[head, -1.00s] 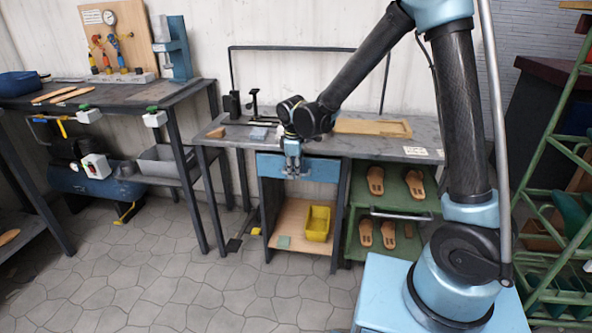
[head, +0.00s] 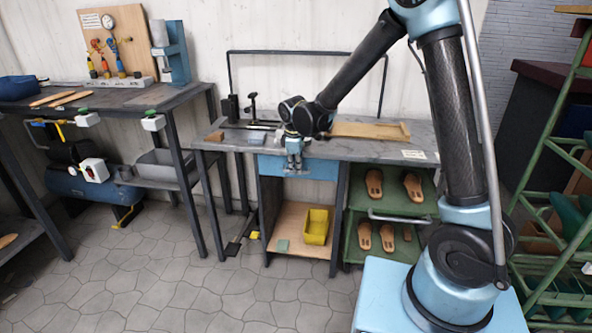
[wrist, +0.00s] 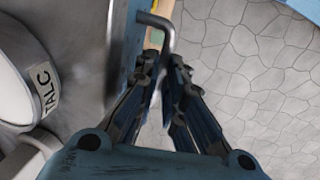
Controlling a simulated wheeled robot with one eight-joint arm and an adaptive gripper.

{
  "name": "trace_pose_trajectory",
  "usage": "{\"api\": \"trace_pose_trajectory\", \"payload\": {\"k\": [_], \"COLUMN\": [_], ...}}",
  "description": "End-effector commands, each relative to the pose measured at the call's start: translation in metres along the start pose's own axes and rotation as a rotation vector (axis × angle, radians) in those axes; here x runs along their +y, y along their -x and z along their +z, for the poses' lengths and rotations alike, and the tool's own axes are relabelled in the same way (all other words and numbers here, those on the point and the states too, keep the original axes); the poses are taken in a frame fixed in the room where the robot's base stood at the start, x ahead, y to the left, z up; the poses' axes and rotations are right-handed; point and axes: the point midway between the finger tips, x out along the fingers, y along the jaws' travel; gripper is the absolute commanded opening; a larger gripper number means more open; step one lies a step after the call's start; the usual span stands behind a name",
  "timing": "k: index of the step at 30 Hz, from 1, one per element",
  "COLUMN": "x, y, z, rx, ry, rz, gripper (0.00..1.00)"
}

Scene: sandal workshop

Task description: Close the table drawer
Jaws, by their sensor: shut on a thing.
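The table drawer has a blue front (head: 320,168) and sits under the grey worktop (head: 375,146) of the middle table. The front is close under the worktop edge; I cannot tell whether a small gap is left. My gripper (head: 293,168) points down in front of the drawer. In the wrist view, my gripper (wrist: 163,80) has its fingers closed at the grey bar handle (wrist: 158,20), which stands out from the blue drawer front (wrist: 130,35). The fingers hide part of the handle.
A white container marked TALC (wrist: 25,90) is close to my wrist. A yellow bin (head: 316,226) stands on the shelf below the drawer. Green trays with sandals (head: 374,183) are to the right. Stone floor (head: 190,280) in front is clear.

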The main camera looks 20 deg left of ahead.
Motion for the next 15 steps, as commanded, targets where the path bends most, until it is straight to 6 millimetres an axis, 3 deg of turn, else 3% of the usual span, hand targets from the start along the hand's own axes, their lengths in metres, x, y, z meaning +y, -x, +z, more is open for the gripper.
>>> {"api": "trace_pose_trajectory", "payload": {"k": [2,3,5,15], "x": [0.0071,0.0075,0.0074,0.0059], "y": [-0.0001,-0.0001,-0.0002,0.0072], "z": [-0.0005,-0.0005,-0.0004,0.0001], "rx": [0.001,0.001,0.001,0.0], "ry": [-0.003,-0.003,-0.003,-0.003], "rz": [0.012,0.013,0.013,0.011], "gripper": [0.0,0.19,0.3,0.3]}}
